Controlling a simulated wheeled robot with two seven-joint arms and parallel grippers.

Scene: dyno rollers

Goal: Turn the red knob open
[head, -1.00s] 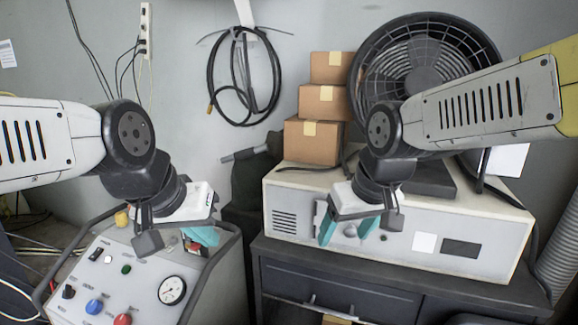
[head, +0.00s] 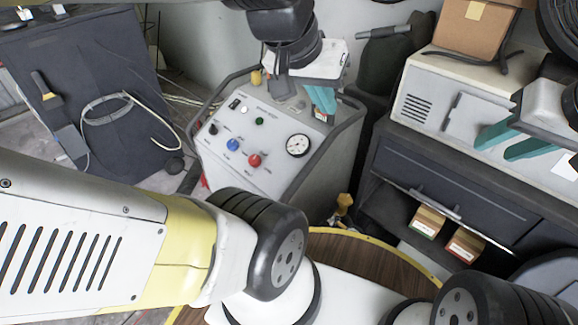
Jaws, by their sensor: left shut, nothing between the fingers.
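The red knob (head: 254,160) is on the sloped front panel of a grey control box (head: 222,168), left of the picture's middle. It sits right of a blue knob (head: 233,145) and left of a round white gauge (head: 298,145). Nothing covers it. My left gripper (head: 322,99) is shut and empty, with teal fingers pointing down near the panel's upper right corner. It is apart from the red knob, up and to its right. My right gripper (head: 512,143) is open and empty at the right, in front of the grey bench unit.
A black knob (head: 213,129) and a green button (head: 259,121) share the panel. A dark rail frames the box. A dark cabinet (head: 440,173) holding small boxes stands at the right. A round wooden top with a yellow edge (head: 355,236) is below. Cables lie at the left.

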